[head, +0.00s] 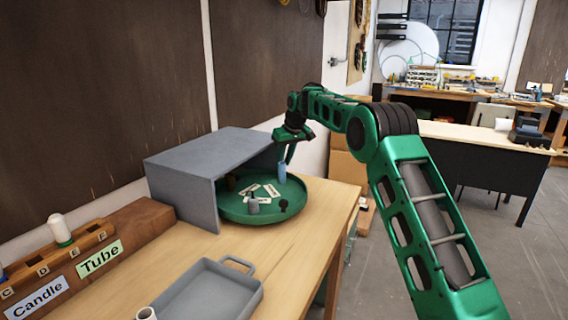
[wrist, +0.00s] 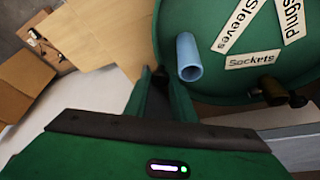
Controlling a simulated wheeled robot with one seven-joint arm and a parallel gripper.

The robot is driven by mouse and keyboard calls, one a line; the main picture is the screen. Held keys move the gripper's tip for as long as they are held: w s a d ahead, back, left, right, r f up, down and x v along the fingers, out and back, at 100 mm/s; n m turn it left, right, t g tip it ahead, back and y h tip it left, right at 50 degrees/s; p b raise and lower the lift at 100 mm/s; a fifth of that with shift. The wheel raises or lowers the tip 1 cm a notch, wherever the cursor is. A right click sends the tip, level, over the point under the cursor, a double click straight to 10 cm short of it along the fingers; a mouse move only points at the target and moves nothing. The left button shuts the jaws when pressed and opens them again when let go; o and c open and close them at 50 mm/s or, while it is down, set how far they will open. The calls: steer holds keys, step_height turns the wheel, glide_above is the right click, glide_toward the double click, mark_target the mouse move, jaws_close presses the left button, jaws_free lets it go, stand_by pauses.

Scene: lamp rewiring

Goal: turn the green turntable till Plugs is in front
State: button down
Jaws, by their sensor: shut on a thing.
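The green turntable (head: 235,213) sits partly inside a grey open-fronted housing (head: 180,175). In the wrist view the turntable (wrist: 215,88) carries white labels: Plugs (wrist: 292,18), Sleeves (wrist: 240,22) and Sockets (wrist: 252,60). The labels are too small to read in the head view. A light blue tube (head: 282,173) stands near the rim beside my gripper; it also shows in the wrist view (wrist: 188,57). My gripper (head: 290,155) is at the turntable's right rim, fingers pointing down, shut on the rim. The exact contact is partly hidden in the wrist view (wrist: 160,80).
A grey tray (head: 210,290) lies in front on the wooden bench (head: 315,225). A wooden rack (head: 95,250) with Candle and Tube labels is at left.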

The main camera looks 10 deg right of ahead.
steer(key=shift+w+d+r, duration=0.1)
steer(key=shift+d, duration=0.05)
steer(key=c, duration=1.7)
jaws_free()
steer(key=shift+o, duration=0.9)
steer(key=v, duration=1)
steer(key=shift+r, duration=0.25)
